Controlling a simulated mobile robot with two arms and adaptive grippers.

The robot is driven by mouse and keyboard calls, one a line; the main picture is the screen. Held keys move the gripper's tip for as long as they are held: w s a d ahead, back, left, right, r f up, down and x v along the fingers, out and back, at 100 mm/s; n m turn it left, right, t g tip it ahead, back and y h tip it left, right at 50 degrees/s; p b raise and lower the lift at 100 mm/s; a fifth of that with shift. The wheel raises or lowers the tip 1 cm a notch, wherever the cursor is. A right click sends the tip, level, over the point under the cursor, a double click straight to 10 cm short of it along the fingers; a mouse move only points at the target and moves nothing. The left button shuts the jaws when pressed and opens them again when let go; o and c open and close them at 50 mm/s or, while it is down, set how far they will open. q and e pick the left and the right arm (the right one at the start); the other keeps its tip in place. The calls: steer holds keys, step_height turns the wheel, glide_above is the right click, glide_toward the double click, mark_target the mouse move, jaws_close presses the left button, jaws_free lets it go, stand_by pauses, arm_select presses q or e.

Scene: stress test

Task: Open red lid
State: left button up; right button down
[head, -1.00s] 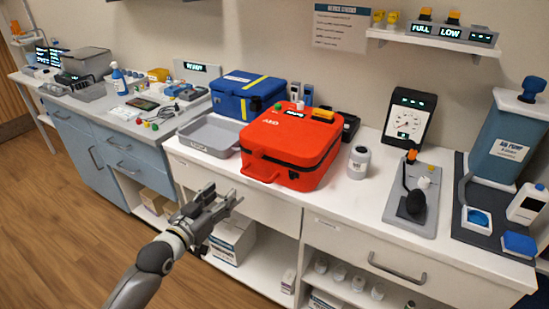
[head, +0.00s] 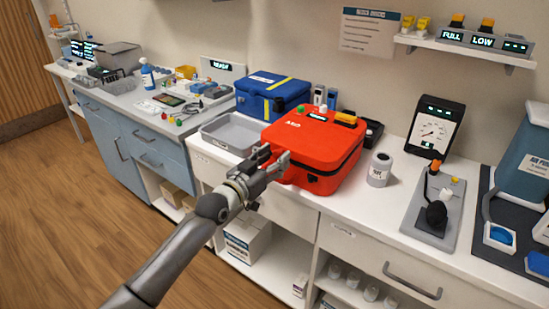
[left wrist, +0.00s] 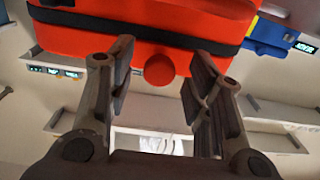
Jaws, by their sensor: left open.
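The red case (head: 336,172) stands on the white counter with its red lid (head: 308,141) shut. A black seam runs around it below the lid. My left gripper (head: 274,160) is open at the front left of the case, close to its front face. In the left wrist view, the red case (left wrist: 75,40) fills the top, and a round red knob-like part (left wrist: 158,70) shows between the two open fingers (left wrist: 158,62). I cannot tell whether the fingers touch it. In the head view my gripper hides the case's front handle. My right gripper is not in view.
A grey tray (head: 232,132) lies left of the case, and a blue case (head: 270,92) stands behind it. The counter front between jar and board is clear.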

arm_select(q)
steer(key=shift+w+d, duration=0.25)
jaws_close()
stand_by(0.3)
